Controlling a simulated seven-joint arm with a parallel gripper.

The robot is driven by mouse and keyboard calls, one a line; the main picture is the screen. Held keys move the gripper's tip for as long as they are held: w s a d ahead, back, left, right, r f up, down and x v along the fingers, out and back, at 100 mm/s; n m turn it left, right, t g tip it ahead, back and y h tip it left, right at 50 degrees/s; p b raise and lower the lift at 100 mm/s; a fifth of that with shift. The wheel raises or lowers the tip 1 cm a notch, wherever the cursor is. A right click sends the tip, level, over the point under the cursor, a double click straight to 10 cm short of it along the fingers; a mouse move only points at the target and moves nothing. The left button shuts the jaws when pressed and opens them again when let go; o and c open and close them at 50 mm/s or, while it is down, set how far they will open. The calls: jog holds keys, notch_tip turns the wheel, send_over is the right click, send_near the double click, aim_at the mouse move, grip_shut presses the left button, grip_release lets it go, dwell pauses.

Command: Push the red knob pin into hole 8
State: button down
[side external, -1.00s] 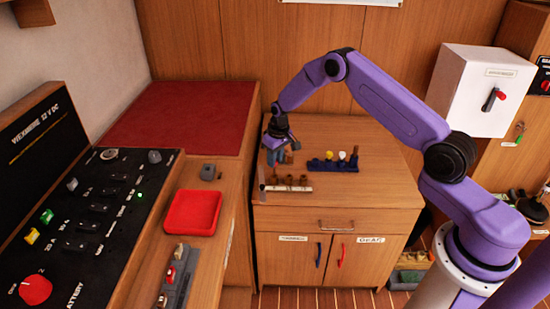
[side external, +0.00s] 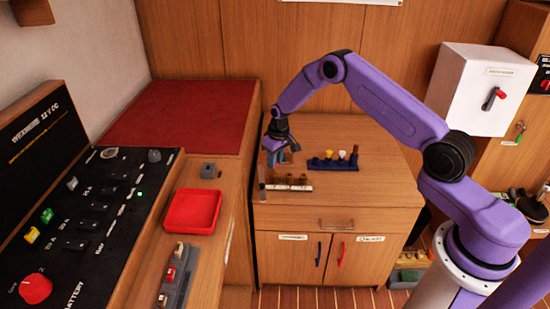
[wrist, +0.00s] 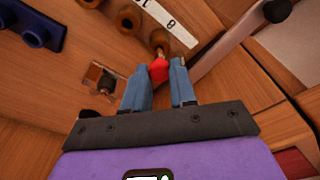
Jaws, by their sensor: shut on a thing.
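The red knob pin (wrist: 158,70) sits between the two blue fingers of my gripper (wrist: 164,82), which is shut on its knob in the wrist view. The pin points toward a brown round socket (wrist: 159,38) at the end of a row on a white labelled strip (wrist: 171,22). A single digit on the strip looks like an 8, seen at an angle. I cannot tell whether the pin's tip is in that socket or just short of it. In the side view my gripper (side external: 276,157) is low above the left part of the strip (side external: 290,188); the knob is not distinguishable there.
A blue rack (side external: 345,165) with yellow, white and dark pins stands right of the strip. In the wrist view, a small square fitting (wrist: 103,78) lies left of my fingers and a grey upright bar (wrist: 228,48) stands close on the right. The cabinet top's right side is clear.

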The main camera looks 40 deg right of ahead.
jog(key=shift+f, duration=0.55)
jog(key=shift+f, duration=0.35)
jog(key=shift+f, duration=0.5)
jog(key=c, duration=0.5)
grip_release()
jog(key=shift+r, duration=2.55)
